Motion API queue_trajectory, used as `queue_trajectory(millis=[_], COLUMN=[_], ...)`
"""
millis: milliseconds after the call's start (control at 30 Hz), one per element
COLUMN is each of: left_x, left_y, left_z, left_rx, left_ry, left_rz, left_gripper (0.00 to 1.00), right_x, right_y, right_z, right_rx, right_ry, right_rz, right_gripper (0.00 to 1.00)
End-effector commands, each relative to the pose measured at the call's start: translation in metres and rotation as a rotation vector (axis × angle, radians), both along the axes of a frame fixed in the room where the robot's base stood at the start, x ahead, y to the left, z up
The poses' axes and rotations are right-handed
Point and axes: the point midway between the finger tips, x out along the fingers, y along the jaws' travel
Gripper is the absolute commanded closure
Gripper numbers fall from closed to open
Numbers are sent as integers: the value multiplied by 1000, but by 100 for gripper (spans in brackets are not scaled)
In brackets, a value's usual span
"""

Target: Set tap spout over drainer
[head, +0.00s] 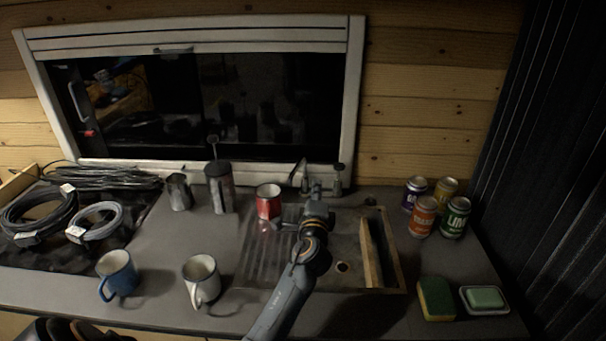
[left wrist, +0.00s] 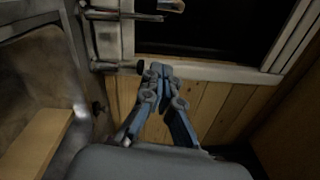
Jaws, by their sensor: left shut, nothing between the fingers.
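The metal sink has a ridged drainer (head: 262,262) on its left and a basin on its right. The tap (head: 338,182) stands at the sink's back edge below the window; my arm and gripper partly hide it. My left gripper (head: 314,188) is shut and empty, reaching over the sink to the tap. In the left wrist view its closed fingertips (left wrist: 160,72) are close to the dark end of a tap part (left wrist: 125,67); I cannot tell whether they touch. Which way the spout points is unclear. My right gripper is not in view.
A red mug (head: 268,202) stands at the drainer's back left. A wooden board (head: 371,253) leans in the basin. Several cans (head: 424,216), a sponge (head: 436,298) and a soap dish (head: 485,300) are right. A white mug (head: 201,280), blue mug (head: 117,274) and cables (head: 40,215) are left.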

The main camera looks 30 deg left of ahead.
Motion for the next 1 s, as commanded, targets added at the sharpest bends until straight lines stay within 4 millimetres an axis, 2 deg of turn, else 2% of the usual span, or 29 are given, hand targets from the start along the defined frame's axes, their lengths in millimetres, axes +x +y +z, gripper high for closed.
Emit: queue_trajectory(millis=[100,200,300,500,1000], left_x=[21,32,25,20,18], left_y=[13,23,39,53,57], left_z=[3,5,9,9,9], left_rx=[0,1,1,-1,1], left_ry=[0,3,3,2,2], left_rz=[1,1,1,-1,-11], left_gripper=[100,100,100,100,100], right_x=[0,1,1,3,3], right_y=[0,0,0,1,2], right_z=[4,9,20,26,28], right_rx=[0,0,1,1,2], right_ry=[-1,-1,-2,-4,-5], right_rz=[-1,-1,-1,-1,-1], right_gripper=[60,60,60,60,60])
